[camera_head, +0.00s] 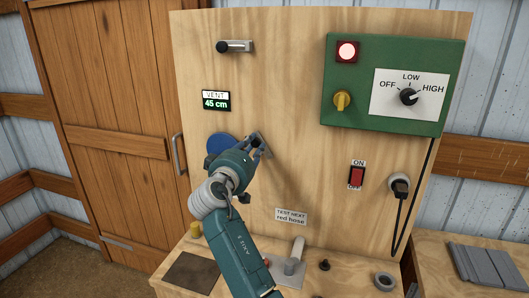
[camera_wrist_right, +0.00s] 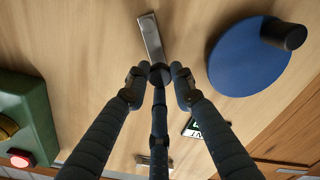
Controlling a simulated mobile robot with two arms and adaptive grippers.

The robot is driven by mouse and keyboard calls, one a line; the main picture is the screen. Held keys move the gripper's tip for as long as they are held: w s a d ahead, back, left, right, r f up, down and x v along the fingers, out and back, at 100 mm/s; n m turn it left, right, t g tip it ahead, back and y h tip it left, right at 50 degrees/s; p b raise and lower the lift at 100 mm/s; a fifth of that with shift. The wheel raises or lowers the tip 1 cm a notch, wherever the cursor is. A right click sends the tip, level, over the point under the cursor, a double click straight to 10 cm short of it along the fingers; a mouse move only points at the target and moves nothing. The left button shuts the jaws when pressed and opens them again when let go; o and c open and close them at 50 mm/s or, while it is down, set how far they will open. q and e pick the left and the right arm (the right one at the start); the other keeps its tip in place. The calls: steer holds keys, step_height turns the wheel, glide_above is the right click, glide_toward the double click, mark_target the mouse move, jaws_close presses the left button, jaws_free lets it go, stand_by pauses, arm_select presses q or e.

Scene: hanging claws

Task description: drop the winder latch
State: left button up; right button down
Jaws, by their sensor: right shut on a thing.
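In the head view the bar (camera_head: 265,147) slants down to the right from my gripper. My right gripper (camera_head: 257,147) is shut on the latch knob, its fingers around it (camera_wrist_right: 159,76). The gripper and forearm partly hide the disc and latch in the head view. My left gripper is not in view.
A vent display (camera_head: 216,101) reads 45 cm. Above it is a metal lever (camera_head: 236,46). A green control box (camera_head: 350,120) with a lit lamp and dial sits at upper right. A red switch (camera_head: 357,176) and plug (camera_head: 399,186) are right of my arm. A bench below holds small parts.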

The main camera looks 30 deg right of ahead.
steer(key=shift+w+f+n, duration=0.15)
steer(key=shift+f+n, duration=0.1)
steer(key=shift+n, duration=0.25)
steer(key=shift+w+a+f+n, duration=0.1)
steer(key=shift+a+f+n, duration=0.05)
steer(key=shift+n, duration=0.25)
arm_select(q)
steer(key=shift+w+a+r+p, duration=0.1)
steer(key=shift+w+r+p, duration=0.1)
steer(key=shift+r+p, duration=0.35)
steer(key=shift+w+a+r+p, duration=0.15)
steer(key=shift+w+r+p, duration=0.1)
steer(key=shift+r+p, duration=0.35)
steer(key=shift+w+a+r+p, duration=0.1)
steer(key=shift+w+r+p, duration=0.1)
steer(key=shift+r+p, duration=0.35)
arm_select(e)
steer(key=shift+w+a+f+n, duration=0.25)
steer(key=shift+f+n, duration=0.45)
steer(key=shift+n, duration=0.95)
steer(key=shift+w+a+f+n, duration=0.25)
steer(key=shift+f+n, duration=0.45)
steer(key=shift+n, duration=0.9)
steer(key=shift+w+a+f+n, duration=0.25)
steer(key=shift+f+n, duration=0.45)
steer(key=shift+n, duration=0.95)
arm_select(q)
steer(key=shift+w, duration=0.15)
arm_select(e)
steer(key=shift+d, duration=0.15)
